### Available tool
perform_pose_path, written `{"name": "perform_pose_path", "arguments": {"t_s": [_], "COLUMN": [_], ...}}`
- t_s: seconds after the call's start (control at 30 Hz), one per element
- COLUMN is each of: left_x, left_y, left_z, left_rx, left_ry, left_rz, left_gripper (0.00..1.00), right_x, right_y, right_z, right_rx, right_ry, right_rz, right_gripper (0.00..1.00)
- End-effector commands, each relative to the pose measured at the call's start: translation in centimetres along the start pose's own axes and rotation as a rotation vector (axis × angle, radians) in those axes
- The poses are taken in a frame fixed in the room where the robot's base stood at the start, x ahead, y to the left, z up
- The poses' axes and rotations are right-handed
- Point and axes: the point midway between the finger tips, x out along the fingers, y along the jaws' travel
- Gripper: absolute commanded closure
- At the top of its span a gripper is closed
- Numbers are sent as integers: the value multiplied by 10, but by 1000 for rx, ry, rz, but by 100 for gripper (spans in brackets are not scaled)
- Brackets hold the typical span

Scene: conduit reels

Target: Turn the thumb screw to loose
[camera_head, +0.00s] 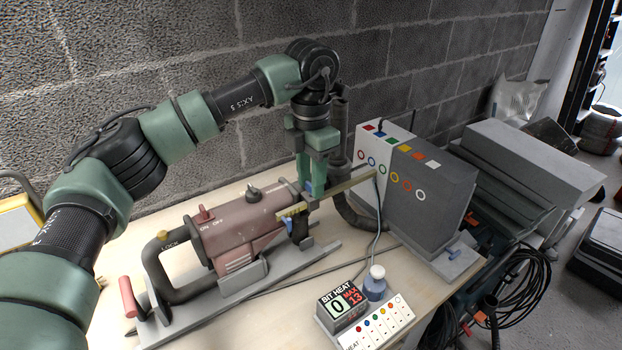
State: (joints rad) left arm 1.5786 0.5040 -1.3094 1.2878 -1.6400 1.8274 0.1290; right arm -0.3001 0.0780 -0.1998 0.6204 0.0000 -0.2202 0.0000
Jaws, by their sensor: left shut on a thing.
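A reddish drill-like machine (236,229) with ON/OFF markings lies in a grey cradle on the workbench. A flat yellowish bar (347,186) runs across its front end toward the grey box. My left gripper (310,181) points down from above at the bar's left part. I cannot tell from the picture how far the screw is turned. My right gripper is not in view.
A grey box (432,192) with coloured rings and squares stands right of the bar. A BIT HEAT display (341,305) reads 0, MAX 13. A small bottle (375,284) stands beside it. A block wall (170,90) is behind.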

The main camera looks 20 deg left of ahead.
Motion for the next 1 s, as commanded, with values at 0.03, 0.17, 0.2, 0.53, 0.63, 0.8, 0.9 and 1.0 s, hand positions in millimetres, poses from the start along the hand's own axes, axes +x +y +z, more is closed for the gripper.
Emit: {"name": "perform_pose_path", "arguments": {"t_s": [0.03, 0.17, 0.2, 0.53, 0.63, 0.8, 0.9, 1.0], "left_x": [-2, -2, -1, -2, -11, -40, -57, -69], "left_y": [1, 1, 1, 0, 0, 0, 0, 0], "left_z": [0, 0, 0, 0, 1, 1, 1, 1], "left_rx": [-2, -2, -2, 0, 0, 0, -1, -1], "left_ry": [-3, -3, -3, -1, -3, -6, -5, -4], "left_rz": [1, 1, 1, 0, 1, 1, 2, 1], "left_gripper": [100, 53, 45, 45, 45, 45, 45, 45], "right_x": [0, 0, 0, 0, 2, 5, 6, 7], "right_y": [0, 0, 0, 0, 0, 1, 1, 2], "right_z": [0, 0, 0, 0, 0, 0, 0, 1], "right_rx": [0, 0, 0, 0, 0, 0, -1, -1], "right_ry": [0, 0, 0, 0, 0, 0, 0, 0], "right_rz": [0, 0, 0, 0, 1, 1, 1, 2], "right_gripper": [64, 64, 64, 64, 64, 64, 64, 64]}}
